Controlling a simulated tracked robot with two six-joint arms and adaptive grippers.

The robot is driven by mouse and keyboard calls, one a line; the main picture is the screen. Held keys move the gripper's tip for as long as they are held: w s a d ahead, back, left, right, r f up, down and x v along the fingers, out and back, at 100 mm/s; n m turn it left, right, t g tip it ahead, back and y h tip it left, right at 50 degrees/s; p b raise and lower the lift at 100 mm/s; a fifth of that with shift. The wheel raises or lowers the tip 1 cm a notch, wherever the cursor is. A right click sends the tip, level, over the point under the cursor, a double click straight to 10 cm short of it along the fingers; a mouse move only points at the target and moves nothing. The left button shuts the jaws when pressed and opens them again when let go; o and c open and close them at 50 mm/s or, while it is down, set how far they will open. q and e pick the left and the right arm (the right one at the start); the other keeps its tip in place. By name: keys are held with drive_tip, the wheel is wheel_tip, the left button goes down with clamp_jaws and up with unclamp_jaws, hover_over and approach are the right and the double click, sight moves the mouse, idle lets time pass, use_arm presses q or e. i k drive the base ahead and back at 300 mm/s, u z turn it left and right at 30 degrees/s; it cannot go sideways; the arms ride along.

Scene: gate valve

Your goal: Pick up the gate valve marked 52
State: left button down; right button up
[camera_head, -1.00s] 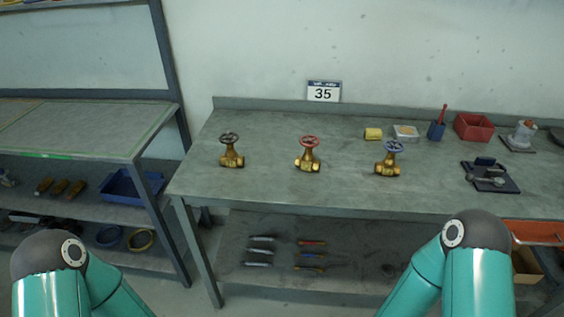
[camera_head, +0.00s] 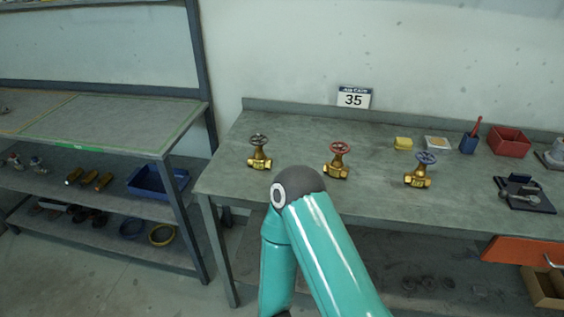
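Three brass gate valves stand upright on the grey workbench (camera_head: 310,120). The left valve (camera_head: 259,158) has a dark handwheel, the middle valve (camera_head: 337,168) a red one, and the right valve (camera_head: 418,177) a blue one. No number 52 can be read on any of them at this size. One teal arm of mine rises in front of the bench, with its dark joint just below and left of the middle valve in the picture. Neither gripper is in view.
A sign reading 35 (camera_head: 353,98) stands at the bench's back edge. A shelf unit (camera_head: 60,135) with a blue crate (camera_head: 150,182) stands left.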

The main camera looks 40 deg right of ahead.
sight(336, 169)
drive_tip(key=u, duration=0.1)
drive_tip(key=k, duration=1.2)
drive_tip(key=z, duration=0.75)
drive_tip(key=i, duration=0.95)
drive_tip(key=z, duration=0.1)
